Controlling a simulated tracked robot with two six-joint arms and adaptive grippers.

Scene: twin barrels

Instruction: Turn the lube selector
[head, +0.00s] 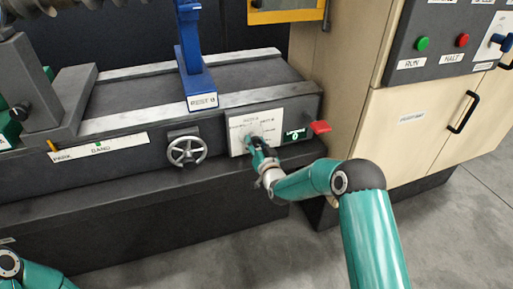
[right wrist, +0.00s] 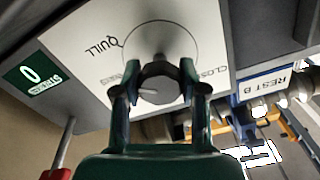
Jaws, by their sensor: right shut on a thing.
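The selector's white plate (head: 268,124) is on the front of the long dark machine bed in the head view. My right gripper (head: 257,146) reaches it from the lower right. In the right wrist view the same plate (right wrist: 90,40) appears upside down, with the words QUILL and part of CLOSED readable. The dark faceted selector knob (right wrist: 160,82) is between the fingertips of my right gripper (right wrist: 160,92), which is shut on it. A pale mark shows on the knob's lower left. The gripper hides the knob in the head view. My left gripper is out of view.
A green counter reading 0 (head: 296,134) and a red lever (head: 320,127) are right of the plate. A handwheel (head: 187,149) is to the left. A blue rest (head: 195,70) stands above. A wooden cabinet (head: 420,115) bounds the right side.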

